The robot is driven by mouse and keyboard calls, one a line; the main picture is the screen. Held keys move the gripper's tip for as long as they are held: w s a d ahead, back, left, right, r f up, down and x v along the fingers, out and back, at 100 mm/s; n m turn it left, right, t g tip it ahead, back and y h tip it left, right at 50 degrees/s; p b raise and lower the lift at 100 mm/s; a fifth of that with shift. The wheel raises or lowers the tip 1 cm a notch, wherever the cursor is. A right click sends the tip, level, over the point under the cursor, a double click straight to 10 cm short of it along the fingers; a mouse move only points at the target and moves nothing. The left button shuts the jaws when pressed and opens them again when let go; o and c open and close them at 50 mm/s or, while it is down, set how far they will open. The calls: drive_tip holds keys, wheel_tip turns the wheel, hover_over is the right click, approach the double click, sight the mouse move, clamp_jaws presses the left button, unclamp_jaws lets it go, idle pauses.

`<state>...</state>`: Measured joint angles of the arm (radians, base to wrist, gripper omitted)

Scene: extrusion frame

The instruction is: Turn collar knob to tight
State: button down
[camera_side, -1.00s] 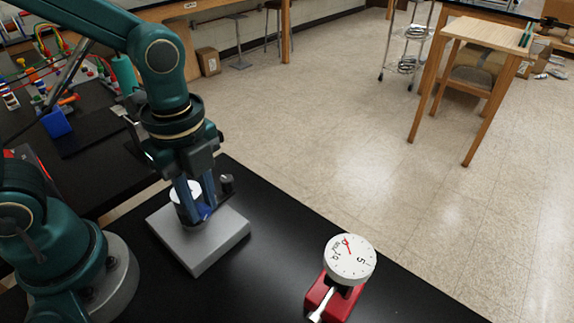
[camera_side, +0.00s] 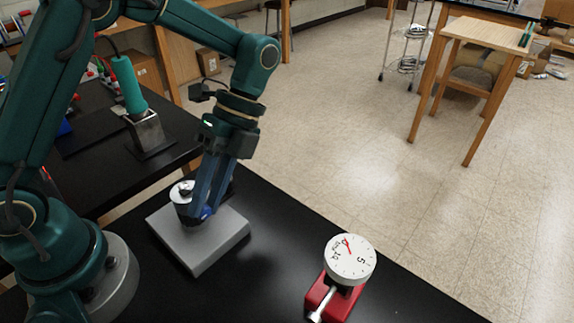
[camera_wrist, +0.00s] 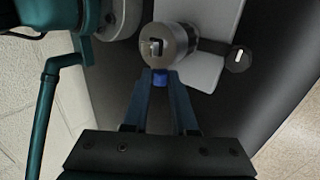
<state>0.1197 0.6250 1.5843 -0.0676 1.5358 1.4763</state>
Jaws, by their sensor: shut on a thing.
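A silver cylindrical collar with a dark post in its top (camera_side: 183,190) stands on a grey block (camera_side: 182,242); the collar also shows in the wrist view (camera_wrist: 178,44). My gripper (camera_side: 199,213) reaches down at a slant to the collar's near side. A black knob (camera_wrist: 238,55) on a stem sticks out from the collar, apart from my fingers. I cannot tell which of these is the collar knob. My fingers hide part of the collar in the side view.
A white dial gauge (camera_side: 349,259) on a red base (camera_side: 334,297) stands to the right on the black table. A teal-handled tool (camera_side: 127,88) stands in a holder on the back table. Black tabletop between block and gauge is clear.

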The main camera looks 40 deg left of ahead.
idle(0.5)
drive_tip(key=c, duration=0.7)
unclamp_jaws()
drive_tip(key=shift+v, duration=2.6)
drive_tip(key=s+a+r+n+t, duration=0.3)
drive_tip(key=s+r+n+t, duration=0.3)
drive_tip(key=r+t, duration=0.15)
drive_tip(key=f+n+t, duration=0.1)
drive_tip(key=n, duration=0.3)
drive_tip(key=f+n+t, duration=0.1)
drive_tip(key=n+t, duration=0.1)
drive_tip(key=n, duration=0.2)
drive_tip(key=f+n+t, duration=0.1)
drive_tip(key=n+t, duration=0.1)
drive_tip(key=n, duration=0.2)
drive_tip(key=shift+s+a+f, duration=0.25)
drive_tip(key=shift+a+f, duration=0.05)
drive_tip(key=shift+a, duration=0.1)
